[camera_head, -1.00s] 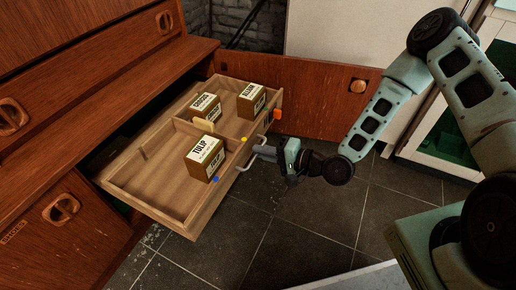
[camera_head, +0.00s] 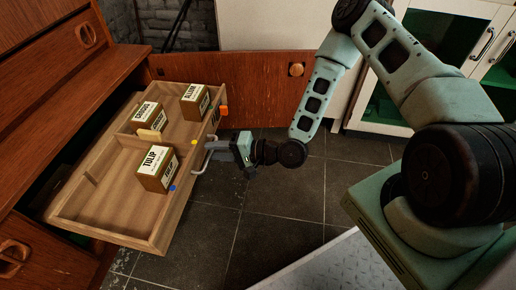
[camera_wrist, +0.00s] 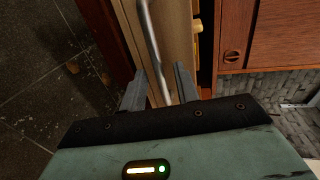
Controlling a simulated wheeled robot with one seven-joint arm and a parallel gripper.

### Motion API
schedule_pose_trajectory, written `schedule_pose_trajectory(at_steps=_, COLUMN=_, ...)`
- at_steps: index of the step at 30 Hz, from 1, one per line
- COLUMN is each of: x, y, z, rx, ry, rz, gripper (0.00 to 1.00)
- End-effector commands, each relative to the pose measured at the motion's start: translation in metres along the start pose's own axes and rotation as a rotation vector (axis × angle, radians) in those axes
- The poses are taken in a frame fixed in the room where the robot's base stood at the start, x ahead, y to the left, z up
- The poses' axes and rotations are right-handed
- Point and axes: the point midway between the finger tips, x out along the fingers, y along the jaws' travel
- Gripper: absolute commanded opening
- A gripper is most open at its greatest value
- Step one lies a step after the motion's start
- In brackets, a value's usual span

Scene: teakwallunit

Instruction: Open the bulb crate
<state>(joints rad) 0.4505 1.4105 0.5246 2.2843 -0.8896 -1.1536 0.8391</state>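The bulb crate (camera_head: 88,231), a light wooden pull-out crate, stands well out of the teak wall unit. Boxes labelled TULIP (camera_head: 157,170), CROCUS (camera_head: 147,116) and one like ALLIUM (camera_head: 194,101) are in it. A metal bar handle (camera_head: 207,155) is on its front; it also shows in the wrist view (camera_wrist: 150,35). My gripper (camera_head: 216,148) is at this handle. In the wrist view my gripper's fingers (camera_wrist: 160,68) stand apart on either side of the bar, with gaps visible beside it. The crate's far inner end is partly hidden by the unit.
A teak door (camera_head: 262,100) with a round knob stands beyond the crate. A white glass-fronted cabinet (camera_head: 440,30) is at the right. Another door with a wooden pull (camera_head: 14,252) is at lower left. Dark tiled floor (camera_head: 275,215) lies open in front.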

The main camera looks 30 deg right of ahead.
Motion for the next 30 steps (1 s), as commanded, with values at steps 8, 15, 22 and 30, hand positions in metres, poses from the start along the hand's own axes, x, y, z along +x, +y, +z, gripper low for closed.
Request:
schedule_pose_trajectory(at_steps=8, x=-0.050, y=-0.003, z=-0.001, rx=0.004, ry=0.005, rz=0.003, gripper=0.31)
schedule_pose_trajectory(at_steps=15, x=-0.107, y=-0.003, z=-0.001, rx=0.003, ry=0.005, rz=0.003, gripper=0.31)
schedule_pose_trajectory(at_steps=22, x=-0.151, y=-0.002, z=-0.001, rx=0.002, ry=0.004, rz=0.002, gripper=0.31)
schedule_pose_trajectory(at_steps=30, x=-0.170, y=0.000, z=0.000, rx=0.001, ry=0.000, rz=0.000, gripper=0.31)
